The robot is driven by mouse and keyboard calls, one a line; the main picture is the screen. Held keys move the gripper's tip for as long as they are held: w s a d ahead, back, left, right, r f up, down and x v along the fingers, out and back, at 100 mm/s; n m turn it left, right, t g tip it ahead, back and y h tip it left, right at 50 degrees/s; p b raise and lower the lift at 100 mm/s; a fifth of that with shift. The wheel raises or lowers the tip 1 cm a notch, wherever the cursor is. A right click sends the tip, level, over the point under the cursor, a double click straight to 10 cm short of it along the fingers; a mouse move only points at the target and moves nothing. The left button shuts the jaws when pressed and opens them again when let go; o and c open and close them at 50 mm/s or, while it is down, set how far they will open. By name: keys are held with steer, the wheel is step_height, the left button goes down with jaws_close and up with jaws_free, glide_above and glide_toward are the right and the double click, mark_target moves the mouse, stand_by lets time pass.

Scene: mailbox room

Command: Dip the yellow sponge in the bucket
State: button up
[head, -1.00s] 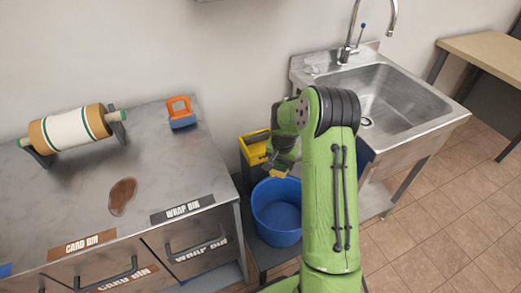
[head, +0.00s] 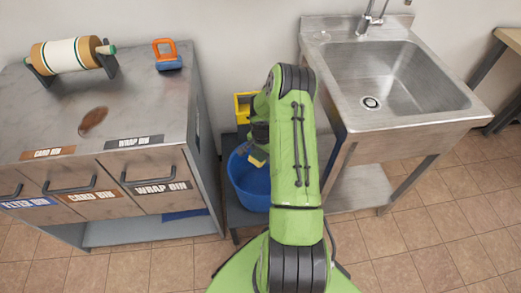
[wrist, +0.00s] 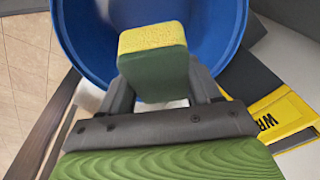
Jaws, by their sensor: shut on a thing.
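The yellow sponge (wrist: 152,60), with a dark green side, is held between the fingers of my gripper (wrist: 160,92) in the wrist view. In the head view the sponge (head: 257,161) shows as a small yellow piece beside my arm, and my gripper (head: 258,150) is partly hidden. The blue bucket (head: 249,187) stands on a low shelf below it. In the wrist view the bucket (wrist: 86,35) surrounds the sponge, which appears over its opening. I cannot tell whether the sponge is below the rim. My arm hides part of the bucket.
A metal sink (head: 395,85) is at the right and a metal counter (head: 150,100) with labelled drawers at the left. A brown stain (head: 93,120) and an orange-and-blue object (head: 166,54) are on the counter.

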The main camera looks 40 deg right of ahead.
mark_target(262, 158)
step_height(262, 158, down, 3)
steer(key=shift+f+b, duration=0.2)
steer(key=shift+b, duration=0.6)
steer(key=shift+f, duration=5.2)
